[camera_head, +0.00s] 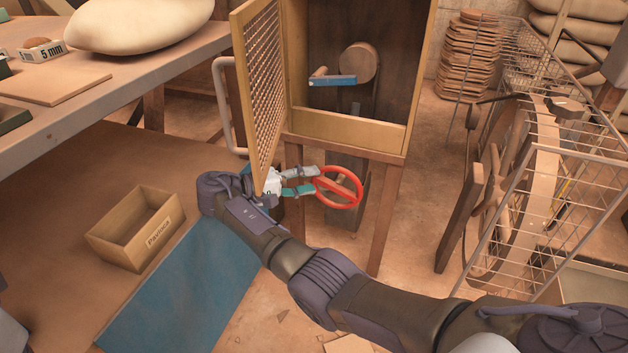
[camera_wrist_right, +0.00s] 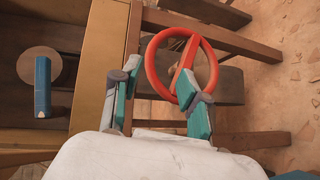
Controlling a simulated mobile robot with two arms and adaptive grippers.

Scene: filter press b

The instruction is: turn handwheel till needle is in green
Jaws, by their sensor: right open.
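The red handwheel (camera_head: 339,187) sits below the open wooden cabinet, in front of a wooden leg. It has a round rim and a cross spoke. It also shows in the right wrist view (camera_wrist_right: 186,62). My right gripper (camera_head: 312,180) is open at the left side of the wheel. In the right wrist view its two fingers (camera_wrist_right: 160,76) are spread, with one overlapping the rim and spoke and the other left of the rim. I cannot tell whether they touch it. No needle or green zone can be made out. My left gripper is not in view.
The cabinet (camera_head: 355,138) has a mesh door (camera_head: 262,85) swung open close to my right wrist. Inside is a round wooden part with a blue bar (camera_head: 333,81). A wire rack (camera_head: 560,190) stands right, a workbench (camera_head: 120,62) left, a wooden box (camera_head: 112,250) on the floor.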

